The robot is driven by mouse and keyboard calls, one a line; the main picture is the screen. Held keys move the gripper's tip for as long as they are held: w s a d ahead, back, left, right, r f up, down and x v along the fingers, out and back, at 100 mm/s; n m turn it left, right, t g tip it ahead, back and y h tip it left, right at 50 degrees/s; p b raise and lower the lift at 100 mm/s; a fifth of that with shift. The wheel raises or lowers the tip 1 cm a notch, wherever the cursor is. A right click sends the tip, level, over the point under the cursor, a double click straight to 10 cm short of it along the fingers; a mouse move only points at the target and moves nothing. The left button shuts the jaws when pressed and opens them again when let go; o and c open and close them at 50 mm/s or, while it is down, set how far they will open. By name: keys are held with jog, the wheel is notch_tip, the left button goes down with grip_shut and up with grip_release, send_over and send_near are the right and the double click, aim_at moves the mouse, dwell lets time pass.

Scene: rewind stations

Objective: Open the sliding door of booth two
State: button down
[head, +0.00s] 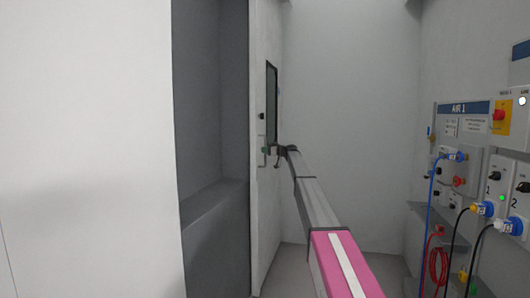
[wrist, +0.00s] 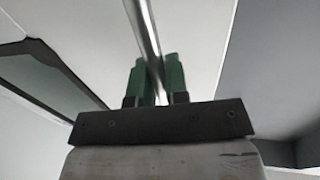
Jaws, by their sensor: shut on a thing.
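The sliding door (head: 264,215) is a pale panel seen nearly edge-on in the head view, with a dark window (head: 271,100) in its upper part. A thin metal bar handle (head: 264,148) stands on its face; in the wrist view the handle (wrist: 143,25) runs down between the fingers. My gripper (wrist: 156,80) has green fingers, one on each side of the bar, shut on it. In the head view my gripper (head: 274,149) is small at the door, and the far end of the handle is partly hidden by it.
A grey recess with a ledge (head: 215,200) lies left of the door, beside a large white panel (head: 85,150). On the right wall are the AIR 1 panel (head: 463,108), sockets with plugs and hanging red (head: 438,265) and blue cables. Bare floor shows beyond my arm.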

jog(key=c, duration=1.1)
grip_release()
jog(key=shift+c, duration=0.2)
jog(key=shift+d, duration=0.1)
jog(key=v, duration=1)
jog(key=shift+s+d, duration=0.25)
jog(key=s+a+f+m+g+h, duration=0.2)
jog(key=s+a+f+m+h, duration=0.15)
jog(key=s+f, duration=1.35)
jog(key=s+a+f+m+g+h, duration=0.3)
jog(key=s+a+f+h, duration=0.1)
jog(key=s+f, duration=1.35)
jog(key=s+d+f+m+g+h, duration=0.1)
jog(key=s+f, duration=0.4)
jog(key=s, duration=0.8)
jog(key=s+d+f+m+g+h, duration=0.1)
jog(key=s+f+h, duration=0.3)
jog(key=s, duration=0.8)
jog(key=s+d+f+m+g+h, duration=0.2)
jog(key=s+f, duration=0.6)
jog(key=s, duration=0.5)
jog(key=shift+s+d+f+m+h, duration=0.2)
jog(key=shift+s+m+h, duration=0.25)
jog(key=shift+m, duration=0.2)
